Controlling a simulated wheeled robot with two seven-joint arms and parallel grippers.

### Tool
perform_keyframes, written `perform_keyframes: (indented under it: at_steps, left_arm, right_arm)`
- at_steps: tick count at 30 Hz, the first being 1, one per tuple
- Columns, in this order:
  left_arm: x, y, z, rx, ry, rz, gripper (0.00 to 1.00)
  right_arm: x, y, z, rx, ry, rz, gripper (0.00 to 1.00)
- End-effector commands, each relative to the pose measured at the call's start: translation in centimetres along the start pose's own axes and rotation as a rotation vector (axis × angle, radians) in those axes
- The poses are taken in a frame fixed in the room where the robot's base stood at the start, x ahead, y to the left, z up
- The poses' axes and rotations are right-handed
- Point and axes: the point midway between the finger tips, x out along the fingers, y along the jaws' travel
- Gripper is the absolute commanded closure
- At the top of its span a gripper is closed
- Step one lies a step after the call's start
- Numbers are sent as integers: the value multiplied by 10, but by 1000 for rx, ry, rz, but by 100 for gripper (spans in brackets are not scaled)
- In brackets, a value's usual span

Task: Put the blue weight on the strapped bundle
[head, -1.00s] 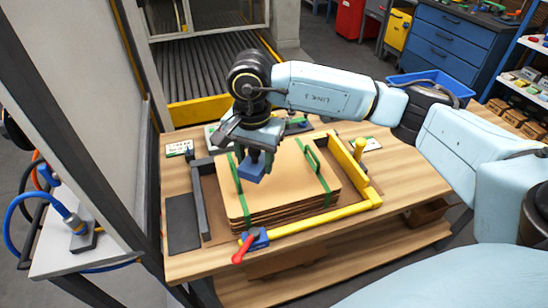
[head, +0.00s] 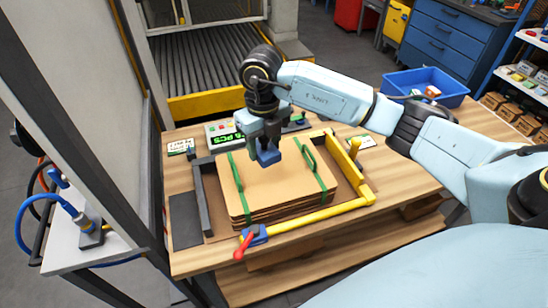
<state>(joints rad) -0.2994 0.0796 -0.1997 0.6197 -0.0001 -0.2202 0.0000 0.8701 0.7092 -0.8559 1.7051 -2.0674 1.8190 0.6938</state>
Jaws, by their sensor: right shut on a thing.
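The strapped bundle (head: 275,186) is a stack of brown cardboard sheets with two green straps, lying flat on the wooden table. My right gripper (head: 265,142) reaches in from the right and is shut on the blue weight (head: 268,158), a small blue block. The weight is over the back part of the bundle, between the two straps and nearer the left one. I cannot tell whether its underside touches the top sheet. My left gripper is not in view.
A yellow fence (head: 310,219) runs along the front and right of the bundle, with a red-handled blue clamp (head: 254,236) at front left. A dark bar (head: 202,200) stands left. Behind is a green-lit counter display (head: 222,134). A blue bin (head: 425,82) stands at back right.

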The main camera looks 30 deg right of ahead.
Motion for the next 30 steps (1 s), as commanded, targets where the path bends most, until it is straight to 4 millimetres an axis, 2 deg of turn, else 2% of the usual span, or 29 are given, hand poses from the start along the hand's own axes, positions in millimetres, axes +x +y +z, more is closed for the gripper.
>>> perform_keyframes:
  at_steps: [3, 7, 15, 23, 30]
  left_arm:
    - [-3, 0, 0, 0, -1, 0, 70]
    - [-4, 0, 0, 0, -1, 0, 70]
    - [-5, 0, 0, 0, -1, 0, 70]
    - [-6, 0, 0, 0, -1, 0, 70]
    - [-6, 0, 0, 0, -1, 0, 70]
  right_arm:
    - [-2, -3, 1, 127, 0, 0, 100]
    - [2, -4, 1, 194, 3, 0, 100]
    - [46, -5, 0, 208, 6, -1, 100]
    - [66, -4, 1, 206, 2, 0, 100]
    - [95, -4, 1, 206, 5, -1, 100]
